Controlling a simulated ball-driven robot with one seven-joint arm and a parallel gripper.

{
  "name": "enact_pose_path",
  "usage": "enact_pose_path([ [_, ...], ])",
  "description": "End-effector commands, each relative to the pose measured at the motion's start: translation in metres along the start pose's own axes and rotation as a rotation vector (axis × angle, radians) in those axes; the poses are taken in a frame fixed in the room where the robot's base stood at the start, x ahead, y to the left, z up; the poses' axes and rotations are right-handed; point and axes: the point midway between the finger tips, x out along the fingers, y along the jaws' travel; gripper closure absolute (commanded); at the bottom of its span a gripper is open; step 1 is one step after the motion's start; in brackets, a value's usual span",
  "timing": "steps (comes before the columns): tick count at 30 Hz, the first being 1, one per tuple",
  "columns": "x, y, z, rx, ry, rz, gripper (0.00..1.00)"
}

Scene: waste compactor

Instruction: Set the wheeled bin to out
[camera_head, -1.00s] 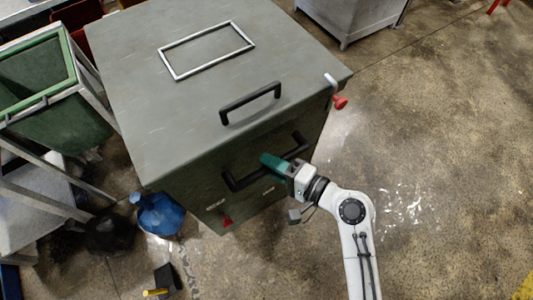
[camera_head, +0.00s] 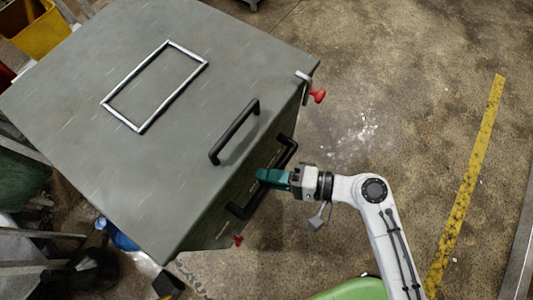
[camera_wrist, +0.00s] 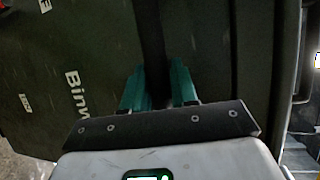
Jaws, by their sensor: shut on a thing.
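The wheeled bin (camera_head: 218,222) is a large dark green box with a grey top. In the wrist view its dark front (camera_wrist: 75,35) carries white lettering that starts "Binw". A black bar handle (camera_head: 289,146) runs along this front, and it also shows in the wrist view as a dark upright bar (camera_wrist: 150,35). My gripper (camera_head: 262,175) has teal fingers and is shut on this handle near its middle. In the wrist view the fingers (camera_wrist: 160,85) lie on either side of the bar. The bin's wheels are hidden.
The grey top (camera_head: 90,160) bears a metal frame (camera_head: 205,65) and a second black handle (camera_head: 233,132). Red knobs (camera_head: 318,96) (camera_head: 238,240) stick out at the sides. A yellow floor line (camera_head: 470,180) runs right of my arm. A green rounded thing (camera_head: 350,290) shows at the bottom. Floor to the right is clear.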

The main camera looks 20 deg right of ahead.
Motion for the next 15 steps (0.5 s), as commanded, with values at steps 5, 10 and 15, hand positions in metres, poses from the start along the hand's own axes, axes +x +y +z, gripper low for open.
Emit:
enact_pose_path([
  [5, -0.0003, 0.0014, 0.0001, 0.001, 0.000, 0.003, 1.00],
  [10, 0.0000, 0.0011, 0.0000, 0.001, 0.000, 0.002, 0.58],
  [15, 0.0001, 0.0005, -0.0002, 0.000, 0.000, 0.001, 0.52],
])
